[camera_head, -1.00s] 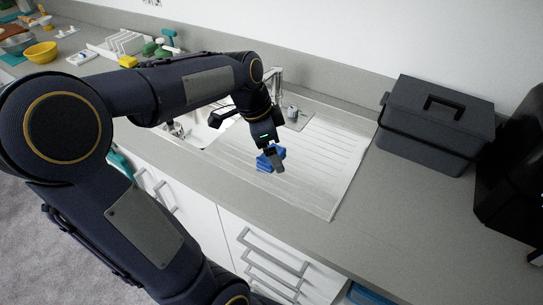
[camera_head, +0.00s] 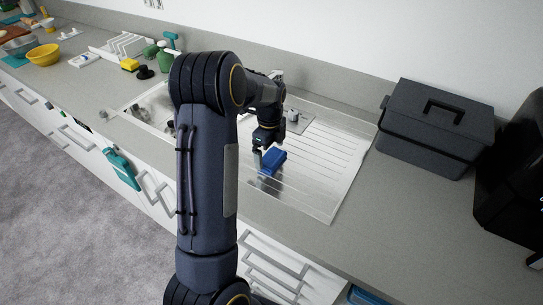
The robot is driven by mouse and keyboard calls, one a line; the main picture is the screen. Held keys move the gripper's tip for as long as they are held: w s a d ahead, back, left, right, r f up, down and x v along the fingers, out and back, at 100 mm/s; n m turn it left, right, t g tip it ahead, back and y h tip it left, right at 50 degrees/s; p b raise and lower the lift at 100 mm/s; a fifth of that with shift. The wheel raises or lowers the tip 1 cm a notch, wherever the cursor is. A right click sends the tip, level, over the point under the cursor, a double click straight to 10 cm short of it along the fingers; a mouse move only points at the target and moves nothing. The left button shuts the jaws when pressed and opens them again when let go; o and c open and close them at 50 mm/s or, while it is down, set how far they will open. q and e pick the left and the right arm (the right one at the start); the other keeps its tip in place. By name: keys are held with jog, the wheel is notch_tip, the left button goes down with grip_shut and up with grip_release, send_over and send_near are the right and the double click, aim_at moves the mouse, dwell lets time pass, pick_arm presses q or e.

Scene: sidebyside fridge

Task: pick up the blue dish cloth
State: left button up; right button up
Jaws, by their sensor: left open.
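The blue dish cloth (camera_head: 274,161) lies folded on the ribbed metal drainboard (camera_head: 322,165) of the sink. My left gripper (camera_head: 262,158) is open and points down at the left end of the cloth. One finger shows close to the cloth's left edge; I cannot tell whether it touches. The other finger is not clear. My left arm covers part of the sink bowl. My right gripper is not in view.
A dark grey box (camera_head: 436,125) with a handle stands right of the drainboard, with a black appliance (camera_head: 512,180) beyond it. Bottles, a yellow sponge (camera_head: 129,64) and a dish rack (camera_head: 125,45) stand at the back left. The front right counter is clear.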

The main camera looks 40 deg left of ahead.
pick_arm(q)
jog(key=shift+f, duration=0.75)
jog(key=c, duration=0.9)
jog(key=shift+o, duration=0.2)
jog(key=shift+r, duration=0.1)
jog(key=shift+w+r, duration=0.1)
jog(key=shift+r, duration=0.5)
jog(key=s+d+r+b, duration=0.1)
jog(key=s+r, duration=0.3)
jog(key=s+d+r+b, duration=0.1)
jog(key=s+d+r, duration=0.1)
jog(key=s, duration=0.3)
jog(key=s+d+r+b, duration=0.1)
jog(key=s+r, duration=0.3)
jog(key=r, duration=0.1)
jog(key=shift+s+d+r+b, duration=0.2)
jog(key=shift+s+r+b, duration=0.05)
jog(key=shift+r+b, duration=0.1)
